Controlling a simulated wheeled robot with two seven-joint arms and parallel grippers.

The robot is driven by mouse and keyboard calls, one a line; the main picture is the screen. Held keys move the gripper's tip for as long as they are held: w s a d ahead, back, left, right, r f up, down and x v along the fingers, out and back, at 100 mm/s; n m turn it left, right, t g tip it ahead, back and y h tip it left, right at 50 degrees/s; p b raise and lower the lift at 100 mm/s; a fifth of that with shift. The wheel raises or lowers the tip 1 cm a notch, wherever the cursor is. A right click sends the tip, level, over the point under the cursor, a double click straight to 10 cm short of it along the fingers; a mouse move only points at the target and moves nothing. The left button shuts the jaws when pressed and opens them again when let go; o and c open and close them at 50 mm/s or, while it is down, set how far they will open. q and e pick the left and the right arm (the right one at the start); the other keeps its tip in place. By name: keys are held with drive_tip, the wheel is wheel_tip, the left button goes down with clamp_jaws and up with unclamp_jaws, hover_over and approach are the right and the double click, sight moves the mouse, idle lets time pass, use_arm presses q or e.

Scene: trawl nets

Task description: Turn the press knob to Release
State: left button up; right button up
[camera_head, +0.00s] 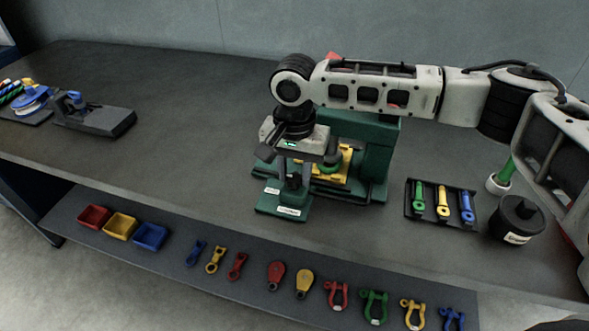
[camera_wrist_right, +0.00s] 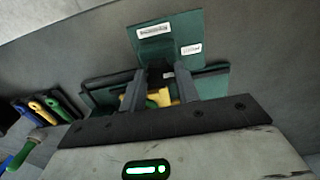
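The green press (camera_head: 365,150) stands on the bench, with a yellow plate (camera_head: 345,165) in it. Its front base (camera_head: 285,205) carries two white labels, too small to read; they also show on the green plate in the wrist view (camera_wrist_right: 165,45). A dark knob (camera_head: 294,183) stands on this base, largely hidden by my gripper. My right gripper (camera_head: 293,172) points down over it, fingers apart, one on either side of the knob. In the wrist view the right gripper (camera_wrist_right: 160,78) shows a gap between its fingers; contact with the knob cannot be told. My left gripper is out of view.
Right of the press lie a black tray (camera_head: 408,214) with green, yellow and blue tools and a black round pot (camera_head: 517,218). A lower front shelf (camera_head: 180,270) holds coloured bins and shackles. The bench left of the press is largely clear.

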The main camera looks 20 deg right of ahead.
drive_tip(key=shift+n, duration=0.4)
drive_tip(key=n, duration=0.3)
drive_tip(key=shift+n, duration=0.4)
drive_tip(key=n, duration=0.4)
drive_tip(key=shift+n, duration=0.3)
drive_tip(key=n, duration=0.8)
drive_tip(key=shift+r+n, duration=0.1)
drive_tip(key=shift+n, duration=0.2)
drive_tip(key=o, duration=1)
drive_tip(key=shift+c, duration=0.2)
